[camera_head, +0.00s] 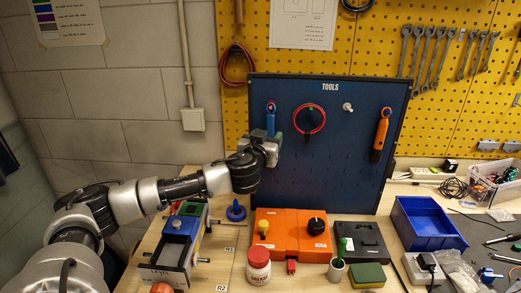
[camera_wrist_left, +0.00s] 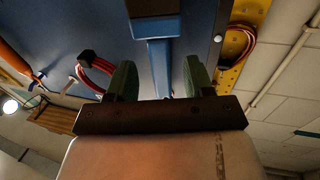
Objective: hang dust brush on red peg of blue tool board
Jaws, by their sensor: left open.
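The blue tool board (camera_head: 335,165) stands upright at the back of the bench. A blue-handled tool, apparently the dust brush (camera_head: 270,115), is at its upper left. In the left wrist view, the handle of this blue tool (camera_wrist_left: 158,62) runs between the green fingertips and widens into a block at the top. My left gripper (camera_head: 273,146) is at the board's left side, just below the visible upper handle. It is open, with a finger on either side of the handle. The lower part of the tool is hidden in the head view. I cannot make out the red peg.
A blue bin (camera_head: 428,222) is right.

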